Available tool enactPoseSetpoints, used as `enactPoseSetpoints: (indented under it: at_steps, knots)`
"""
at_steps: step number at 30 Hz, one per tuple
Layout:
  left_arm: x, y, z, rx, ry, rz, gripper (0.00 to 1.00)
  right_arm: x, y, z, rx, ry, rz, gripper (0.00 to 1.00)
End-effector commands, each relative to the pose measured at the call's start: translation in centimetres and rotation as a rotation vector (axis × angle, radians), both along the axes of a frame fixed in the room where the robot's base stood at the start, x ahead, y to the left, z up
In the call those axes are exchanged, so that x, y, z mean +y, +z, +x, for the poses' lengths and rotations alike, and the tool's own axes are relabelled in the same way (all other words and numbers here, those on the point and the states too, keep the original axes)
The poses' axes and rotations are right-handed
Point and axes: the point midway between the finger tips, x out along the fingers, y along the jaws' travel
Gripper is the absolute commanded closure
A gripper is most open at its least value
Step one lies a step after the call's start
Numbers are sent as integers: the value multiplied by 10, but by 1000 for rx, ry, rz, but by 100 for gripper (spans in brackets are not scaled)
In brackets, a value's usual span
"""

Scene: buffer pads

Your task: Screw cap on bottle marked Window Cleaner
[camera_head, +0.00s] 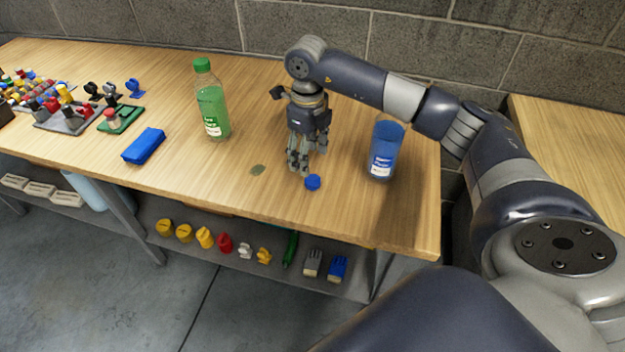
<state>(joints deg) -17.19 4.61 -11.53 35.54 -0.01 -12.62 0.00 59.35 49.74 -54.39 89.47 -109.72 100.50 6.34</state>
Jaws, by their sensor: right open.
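A blue bottle (383,155) with a white label stands upright near the right end of the wooden table. The label is too small to read surely. Its top is close to my right arm and no cap is clearly seen on it. A small blue cap (313,183) lies on the table near the front edge, left of the bottle. My right gripper (304,165) points down just behind and left of the cap, open and empty. A green bottle (211,105) with a green cap stands further left. My left gripper is not in view.
A blue block (143,146) and trays of small coloured parts lie at the left of the table (230,185). A lower shelf (200,260) holds several coloured items. A block wall stands behind.

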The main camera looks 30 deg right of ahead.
Motion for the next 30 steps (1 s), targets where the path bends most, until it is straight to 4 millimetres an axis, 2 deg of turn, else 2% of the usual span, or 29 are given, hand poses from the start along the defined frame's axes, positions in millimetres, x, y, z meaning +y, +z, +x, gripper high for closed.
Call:
enactPoseSetpoints:
  at_steps: [4,15,24,30]
  knots:
    - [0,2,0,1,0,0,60,0,-14,0,0,0,1,41]
    - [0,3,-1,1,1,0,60,0,-18,-1,1,0,0,41]
    - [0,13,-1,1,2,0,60,-1,-58,-9,3,0,1,41]
    - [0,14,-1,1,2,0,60,-1,-68,-8,0,1,1,41]
